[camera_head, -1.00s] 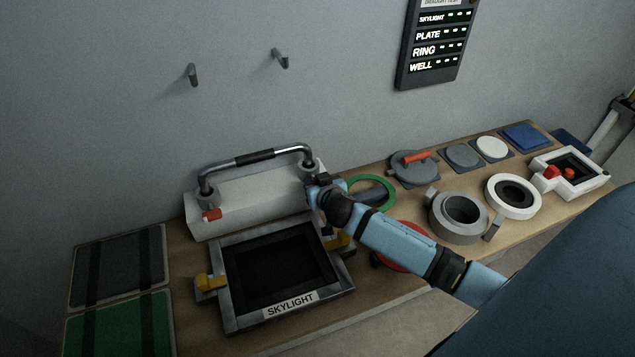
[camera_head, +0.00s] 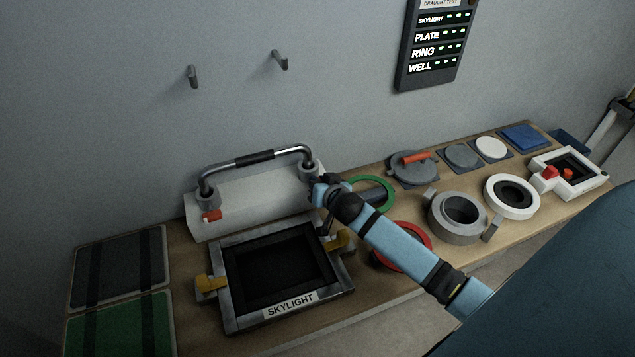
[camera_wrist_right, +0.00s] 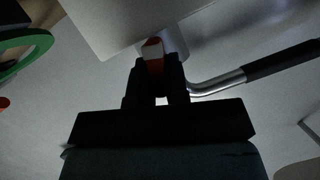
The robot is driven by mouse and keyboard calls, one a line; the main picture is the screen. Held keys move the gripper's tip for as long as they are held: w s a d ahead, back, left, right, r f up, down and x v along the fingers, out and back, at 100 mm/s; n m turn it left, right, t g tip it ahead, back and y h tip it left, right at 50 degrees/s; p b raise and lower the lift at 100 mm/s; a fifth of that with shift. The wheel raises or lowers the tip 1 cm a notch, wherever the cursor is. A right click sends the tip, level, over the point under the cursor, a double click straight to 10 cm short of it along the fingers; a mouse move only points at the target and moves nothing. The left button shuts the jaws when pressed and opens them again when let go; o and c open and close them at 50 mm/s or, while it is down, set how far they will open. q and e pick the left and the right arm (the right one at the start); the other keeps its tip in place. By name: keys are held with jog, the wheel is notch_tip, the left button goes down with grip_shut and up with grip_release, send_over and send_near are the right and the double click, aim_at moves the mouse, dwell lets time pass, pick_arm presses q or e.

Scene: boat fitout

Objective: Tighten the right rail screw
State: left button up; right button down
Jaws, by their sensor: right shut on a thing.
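The grab rail (camera_head: 258,158) is a chrome bar with a dark grip, standing on a white block (camera_head: 250,205) against the wall. A red screw tab (camera_head: 212,215) shows at its left foot. My right gripper (camera_head: 322,187) is at the rail's right foot (camera_head: 309,167) and hides the right rail screw in the head view. In the right wrist view, my right gripper (camera_wrist_right: 156,72) is shut on the right rail screw (camera_wrist_right: 153,50), whose red and pale tab shows between the fingers beside the white block (camera_wrist_right: 125,22). My left gripper is not in view.
The skylight frame (camera_head: 234,306) with yellow latches lies in front of the block. A green ring (camera_head: 388,191) and a red ring (camera_head: 424,234) lie near my right arm. A grey ring fitting (camera_head: 437,222) stands to the right. Two wall hooks (camera_head: 281,60) stick out above.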

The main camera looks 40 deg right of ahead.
jog(key=m+y, duration=0.1)
jog(key=m+t+p, duration=0.1)
jog(key=m, duration=0.1)
jog(key=shift+d+y, duration=0.25)
jog(key=shift+y, duration=0.15)
jog(key=shift+s+d+f+m+t+y, duration=0.1)
jog(key=shift+f+m+t+y, duration=0.15)
jog(key=shift+m, duration=0.3)
jog(key=shift+m+t+y, duration=0.15)
jog(key=shift+m+y, duration=0.2)
jog(key=shift+m, duration=0.2)
jog(key=m+b, duration=0.1)
jog(key=m+t+y+b, duration=0.1)
jog(key=m+b, duration=0.1)
jog(key=m+t+b, duration=0.1)
jog(key=shift+d+f+m+b, duration=0.1)
jog(key=shift+f+m+b, duration=0.2)
jog(key=shift+m, duration=0.1)
jog(key=shift+r, duration=0.1)
jog(key=c, duration=1.1)
grip_release()
